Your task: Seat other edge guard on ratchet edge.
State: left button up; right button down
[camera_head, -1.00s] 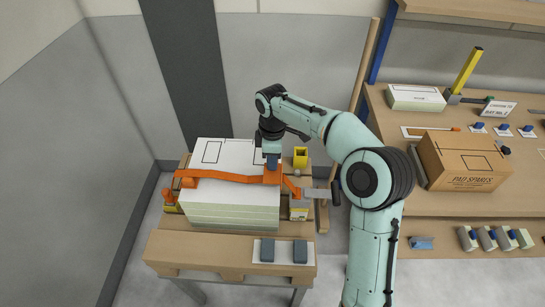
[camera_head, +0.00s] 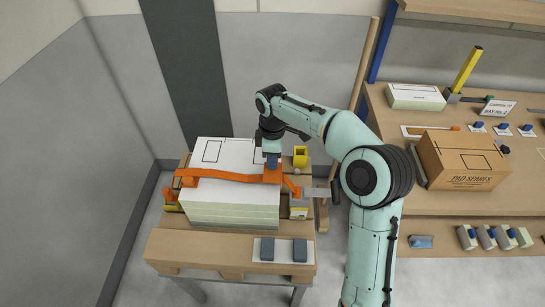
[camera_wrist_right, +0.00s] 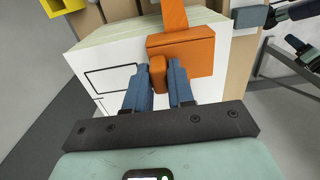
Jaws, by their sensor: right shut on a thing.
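A stack of white panels (camera_head: 235,205) sits on a wooden trolley. An orange strap (camera_head: 225,178) runs across its top. One orange edge guard (camera_head: 187,181) is at the stack's left edge. The other edge guard (camera_head: 272,174) is at the right edge, by the ratchet side, with the strap over it; it also shows in the wrist view (camera_wrist_right: 195,50). My right gripper (camera_head: 272,162) points down and is shut on this guard's raised grip, between its blue fingers (camera_wrist_right: 160,85). Whether the guard rests fully on the edge is hard to tell. The grey ratchet (camera_head: 318,193) hangs at the right. My left gripper is not in view.
Two dark pads (camera_head: 283,250) lie on a white sheet at the trolley's front. A yellow block (camera_head: 300,157) stands behind the stack's right corner. A bench with a cardboard box (camera_head: 465,160) is at the right. A wooden pole leans behind my arm.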

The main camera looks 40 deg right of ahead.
jog(key=shift+f+b, duration=0.4)
jog(key=shift+f, duration=0.55)
jog(key=shift+r, duration=0.1)
jog(key=shift+r+p, duration=0.55)
jog(key=shift+r, duration=0.05)
dwell(0.5)
jog(key=shift+f+b, duration=0.7)
jog(key=shift+f, duration=1.35)
jog(key=c, duration=0.9)
grip_release()
